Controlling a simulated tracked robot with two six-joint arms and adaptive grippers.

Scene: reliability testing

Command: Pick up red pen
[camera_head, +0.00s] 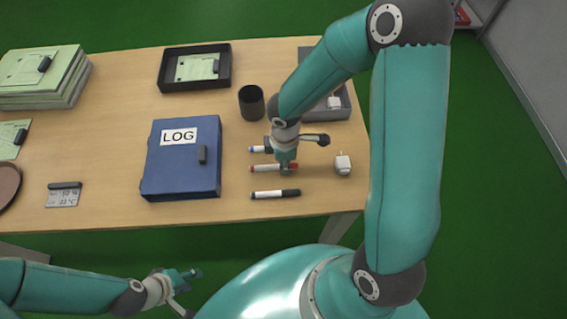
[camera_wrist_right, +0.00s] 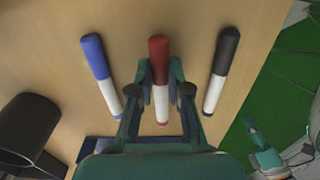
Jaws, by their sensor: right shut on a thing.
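The red pen (camera_wrist_right: 158,50) lies on the table between a blue pen (camera_wrist_right: 95,56) and a black pen (camera_wrist_right: 226,52) in the right wrist view. In the head view the red pen (camera_head: 261,168) lies right of the blue log binder, partly hidden by my right gripper (camera_head: 286,168). My right gripper, also in the right wrist view (camera_wrist_right: 159,72), has its fingers on either side of the red pen and is shut on it. The pen appears still at table level. My left gripper (camera_head: 188,279) is off the table's front edge at lower left, too small to tell its opening.
The blue LOG binder (camera_head: 170,175) lies left of the pens. A black cup (camera_head: 251,103) and a grey tray (camera_head: 338,112) stand behind them. A small white object (camera_head: 343,164) sits to the right. A black tray (camera_head: 165,70) is at the back.

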